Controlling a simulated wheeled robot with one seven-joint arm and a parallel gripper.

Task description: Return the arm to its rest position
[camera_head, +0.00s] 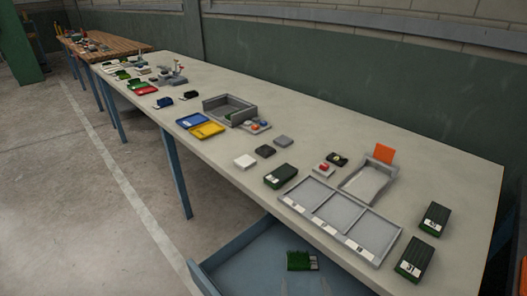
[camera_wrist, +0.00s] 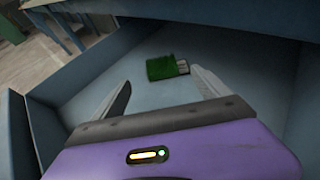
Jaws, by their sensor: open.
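My gripper (camera_wrist: 165,92) shows in the wrist view, purple-bodied with two grey fingers spread apart and nothing between them. It is over a blue-grey bin. The arm does not show clearly in the head view. A green turf piece with a pale label end (camera_wrist: 167,67) lies on the bin floor beyond the fingertips, apart from them. The same turf piece shows in the head view (camera_head: 300,261), inside the blue bin (camera_head: 205,276) below the table's front edge.
The long table (camera_head: 225,157) holds a grey three-part tray (camera_head: 318,208), dark green boxes (camera_head: 434,218), a grey tray with an orange card (camera_head: 384,153), a grey open box (camera_head: 230,108) and blue and yellow trays (camera_head: 207,130). The floor (camera_head: 60,180) at left is clear.

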